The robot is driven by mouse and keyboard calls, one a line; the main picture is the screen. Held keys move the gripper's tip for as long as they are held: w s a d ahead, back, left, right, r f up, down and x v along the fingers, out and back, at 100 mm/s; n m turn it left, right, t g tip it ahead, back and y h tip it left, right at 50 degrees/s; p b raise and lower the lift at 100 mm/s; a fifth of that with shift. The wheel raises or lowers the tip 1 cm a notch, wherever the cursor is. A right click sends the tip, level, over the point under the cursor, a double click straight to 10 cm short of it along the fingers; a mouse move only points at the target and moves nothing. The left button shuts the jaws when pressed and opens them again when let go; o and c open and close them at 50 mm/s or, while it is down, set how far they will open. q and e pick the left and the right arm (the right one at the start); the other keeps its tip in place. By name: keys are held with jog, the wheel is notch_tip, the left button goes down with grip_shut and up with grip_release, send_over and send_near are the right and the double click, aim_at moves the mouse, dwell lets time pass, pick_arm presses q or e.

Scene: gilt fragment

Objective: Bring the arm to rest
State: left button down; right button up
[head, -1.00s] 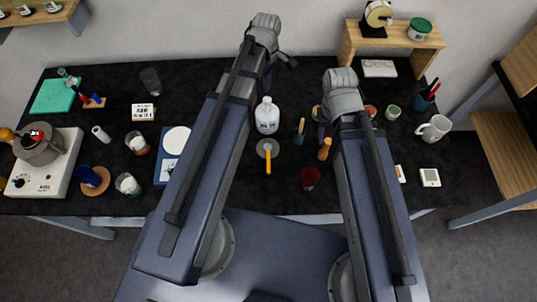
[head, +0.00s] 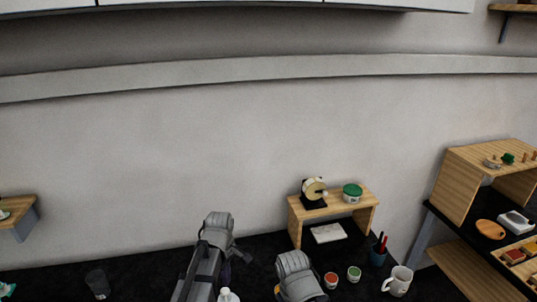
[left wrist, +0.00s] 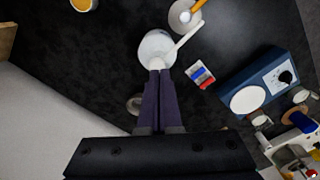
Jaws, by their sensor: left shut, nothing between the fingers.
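My left gripper (head: 226,272) is at the bottom of the head view, partly hidden behind my left arm. In the left wrist view its two dark purple fingers (left wrist: 160,73) are shut together with nothing between them. Their tips point at a white bottle (left wrist: 157,47) and overlap its edge in the picture; I cannot tell whether they touch. The top of a white bottle (head: 228,295) shows at the lower edge of the head view. My right arm shows at the bottom of the head view, but its gripper is hidden.
A wooden riser (head: 336,207) stands at the back of the black table, near a white mug (head: 398,281) and a pen cup (head: 378,254). A glass (head: 98,284) stands at left. The left wrist view shows a blue scale (left wrist: 262,82). A shelf unit (head: 470,195) stands right.

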pick_arm(q)
jog(key=s+d+f+m+y+b, duration=0.1)
jog(key=s+d+f+m+b, duration=0.8)
jog(key=m, duration=0.8)
jog(key=s+f+b, duration=0.1)
jog(key=s+f, duration=0.2)
jog(key=s, duration=0.1)
jog(key=shift+f+b, duration=0.15)
jog(key=shift+b, duration=0.25)
